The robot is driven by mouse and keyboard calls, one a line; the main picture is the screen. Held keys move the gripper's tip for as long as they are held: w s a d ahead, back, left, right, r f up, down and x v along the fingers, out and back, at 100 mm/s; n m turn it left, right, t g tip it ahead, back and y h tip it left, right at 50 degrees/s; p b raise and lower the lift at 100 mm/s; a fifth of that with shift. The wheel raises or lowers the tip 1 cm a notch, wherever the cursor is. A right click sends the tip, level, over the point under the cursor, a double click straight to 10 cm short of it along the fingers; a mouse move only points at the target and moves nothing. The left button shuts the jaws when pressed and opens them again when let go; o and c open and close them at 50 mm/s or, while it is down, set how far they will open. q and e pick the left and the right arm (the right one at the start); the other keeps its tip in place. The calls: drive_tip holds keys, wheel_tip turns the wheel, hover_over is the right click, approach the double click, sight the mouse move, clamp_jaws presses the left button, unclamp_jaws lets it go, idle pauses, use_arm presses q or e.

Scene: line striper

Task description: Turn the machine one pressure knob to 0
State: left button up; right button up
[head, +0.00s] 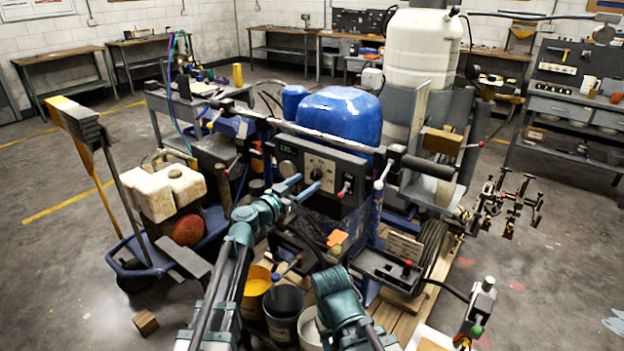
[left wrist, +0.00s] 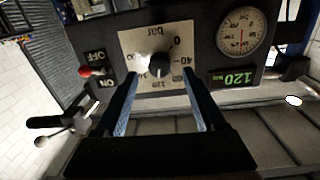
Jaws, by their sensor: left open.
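The pressure knob (head: 316,175) is a small dark round knob on a pale dial plate on the machine's dark front panel. In the left wrist view the knob (left wrist: 159,65) sits in the dial, which has bar marks from 0 to 120. Its exact pointer direction is hard to tell. A green display (left wrist: 233,77) beside it reads 120. My left gripper (head: 302,188) is open in front of the panel. Its two blue fingers (left wrist: 165,90) are spread in front of the dial, with the knob between and beyond their tips, apparently untouched. My right gripper is not visible.
A round gauge (left wrist: 241,32) sits above the display. A red-tipped ON/OFF switch (left wrist: 90,71) is on the dial's other side. A handlebar (head: 425,168) crosses the machine above the panel. Buckets (head: 283,310) stand below my left arm.

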sight(314, 177)
use_arm(q)
drive_tip(key=shift+x, duration=1.95)
clamp_jaws()
